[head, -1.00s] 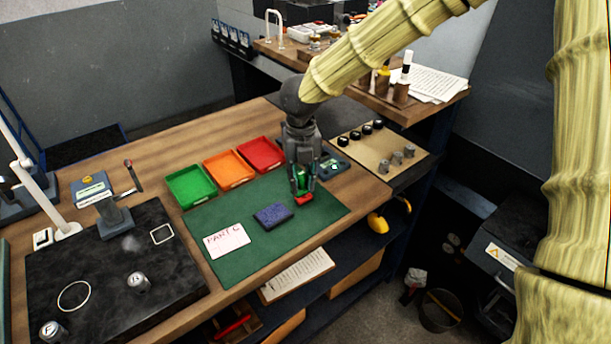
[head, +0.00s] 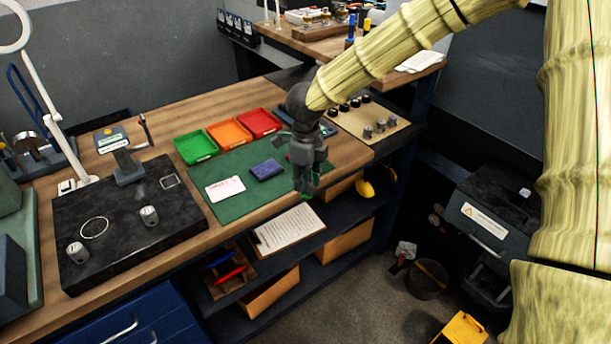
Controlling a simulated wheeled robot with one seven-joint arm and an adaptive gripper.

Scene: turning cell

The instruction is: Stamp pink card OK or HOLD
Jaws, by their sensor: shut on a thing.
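A pale card (head: 225,189) with reddish writing, faintly pink at most, lies on the left part of the green mat (head: 240,207). A blue-purple pad (head: 267,169) lies to its right. My gripper (head: 304,190) points down at the right of the pad, near the mat's front edge. It is shut on a small green thing (head: 315,178), probably a stamp, mostly hidden by the fingers. A bit of red shows behind the gripper, too covered to identify.
Green (head: 195,147), orange (head: 229,133) and red (head: 260,122) trays stand behind the mat. A black slab (head: 130,245) with metal pieces is at left. The mat between card and front edge is clear.

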